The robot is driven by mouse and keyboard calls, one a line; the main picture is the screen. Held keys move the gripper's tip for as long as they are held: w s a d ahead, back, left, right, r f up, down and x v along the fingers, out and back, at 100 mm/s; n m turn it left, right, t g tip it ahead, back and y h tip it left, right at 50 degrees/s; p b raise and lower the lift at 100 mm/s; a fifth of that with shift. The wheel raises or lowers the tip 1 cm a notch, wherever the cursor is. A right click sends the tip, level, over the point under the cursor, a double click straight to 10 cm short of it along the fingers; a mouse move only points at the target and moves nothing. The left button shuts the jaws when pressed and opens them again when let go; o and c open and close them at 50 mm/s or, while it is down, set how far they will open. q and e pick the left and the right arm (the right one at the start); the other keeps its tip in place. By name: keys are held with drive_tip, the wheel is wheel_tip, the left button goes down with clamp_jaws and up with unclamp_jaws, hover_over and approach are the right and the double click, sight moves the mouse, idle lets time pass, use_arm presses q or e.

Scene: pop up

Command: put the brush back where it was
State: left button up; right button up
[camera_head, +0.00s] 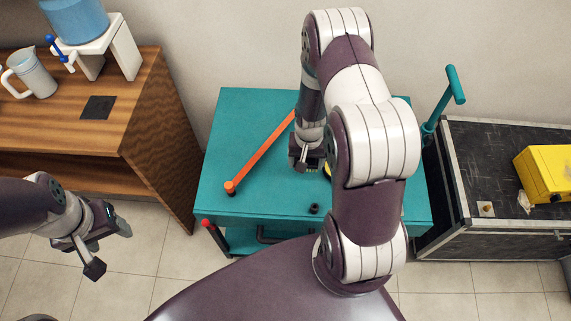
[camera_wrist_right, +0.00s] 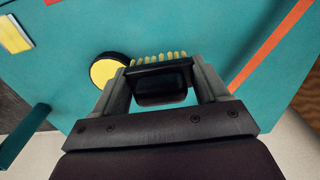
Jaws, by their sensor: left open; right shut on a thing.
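The brush (camera_wrist_right: 160,80), a dark body with a row of yellow bristles, sits between the fingers of my right gripper (camera_wrist_right: 163,88) in the right wrist view. The gripper is shut on it, above the teal cart top (camera_wrist_right: 205,25). In the head view my right gripper (camera_head: 307,158) is over the middle of the teal cart (camera_head: 240,115), and the brush is hard to make out there. My left gripper (camera_head: 109,249) is open and empty, over the floor left of the cart.
An orange bar (camera_head: 262,152) lies across the cart top. A round black thing with a yellow face (camera_wrist_right: 108,72) is beside the brush. A small dark ring (camera_head: 314,208) is near the cart's front edge. A wooden shelf (camera_head: 135,110) stands left; a black case (camera_head: 490,165) stands right.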

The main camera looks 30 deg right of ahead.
hover_over(286, 168)
wheel_tip(286, 168, down, 4)
drive_tip(key=shift+d+f, duration=0.1)
drive_tip(key=shift+f, duration=0.15)
wheel_tip(286, 168, down, 4)
drive_tip(key=shift+r+p, duration=0.15)
drive_tip(key=shift+p, duration=0.45)
drive_tip(key=shift+f, duration=0.3)
drive_tip(key=o, duration=0.9)
drive_tip(key=shift+o, duration=0.2)
drive_tip(key=shift+r, duration=0.1)
